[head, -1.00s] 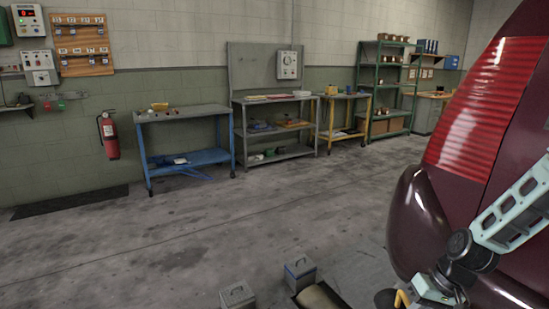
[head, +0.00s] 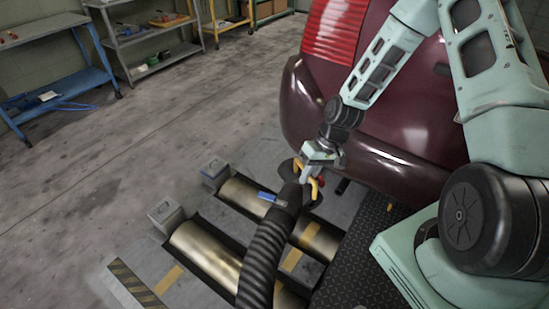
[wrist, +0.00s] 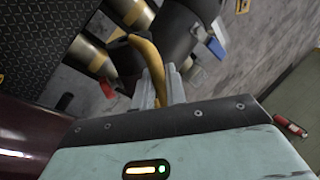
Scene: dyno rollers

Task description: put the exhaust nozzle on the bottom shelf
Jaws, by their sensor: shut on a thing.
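The exhaust nozzle (head: 288,195) is a black end piece with a yellow handle and a blue clip, on a thick ribbed black hose. My gripper (head: 314,180) is shut on the yellow handle, close to the car's rear bumper. In the wrist view the fingers (wrist: 158,88) grip the yellow handle (wrist: 148,62), with the black nozzle body (wrist: 183,32) beyond. The grey workbench has a low shelf (head: 155,66) at the upper left. The blue bench also has a low shelf (head: 55,97). Which one is the task's bottom shelf, I cannot tell.
The dark red car (head: 390,120) stands close behind my gripper. Brass rollers (head: 205,250) lie in the floor below, with grey boxes (head: 165,213) at their ends. The hose (head: 262,258) runs down across them. Open concrete floor (head: 130,140) lies between rollers and benches.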

